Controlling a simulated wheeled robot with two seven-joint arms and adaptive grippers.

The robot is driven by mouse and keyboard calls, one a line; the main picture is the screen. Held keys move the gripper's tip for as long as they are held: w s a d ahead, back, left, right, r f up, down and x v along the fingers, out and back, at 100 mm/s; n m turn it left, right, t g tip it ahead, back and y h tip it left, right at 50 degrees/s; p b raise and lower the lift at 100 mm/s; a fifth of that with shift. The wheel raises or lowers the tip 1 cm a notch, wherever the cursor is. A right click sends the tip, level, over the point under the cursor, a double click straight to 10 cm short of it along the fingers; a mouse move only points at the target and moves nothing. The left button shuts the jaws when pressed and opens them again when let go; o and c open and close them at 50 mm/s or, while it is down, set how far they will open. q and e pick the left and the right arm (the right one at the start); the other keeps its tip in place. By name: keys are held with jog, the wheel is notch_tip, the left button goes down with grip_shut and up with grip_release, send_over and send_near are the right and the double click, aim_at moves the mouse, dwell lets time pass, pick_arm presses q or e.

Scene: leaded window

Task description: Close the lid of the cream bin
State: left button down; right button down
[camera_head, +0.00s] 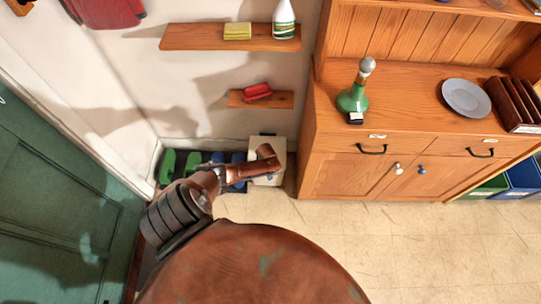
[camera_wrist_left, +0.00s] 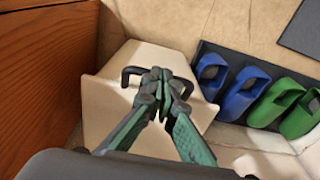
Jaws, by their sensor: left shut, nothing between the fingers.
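The cream bin (camera_head: 254,148) stands against the wall, just left of the wooden cabinet, partly hidden by my left arm in the head view. In the left wrist view the bin (camera_wrist_left: 110,103) shows its pale panels and a dark handle (camera_wrist_left: 130,75). My left gripper (camera_wrist_left: 163,77) is shut and empty, its fingertips over the bin at the handle. I cannot tell whether they touch it. The fingers hide the middle of the handle, and how far the lid stands open is unclear. My right gripper is not in view.
Green and blue shoes (camera_wrist_left: 240,90) lie on a dark mat beside the bin. A small shelf (camera_head: 240,99) hangs above. The floor in front is clear.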

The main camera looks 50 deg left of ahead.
pick_arm(q)
jog(key=shift+d, duration=0.15)
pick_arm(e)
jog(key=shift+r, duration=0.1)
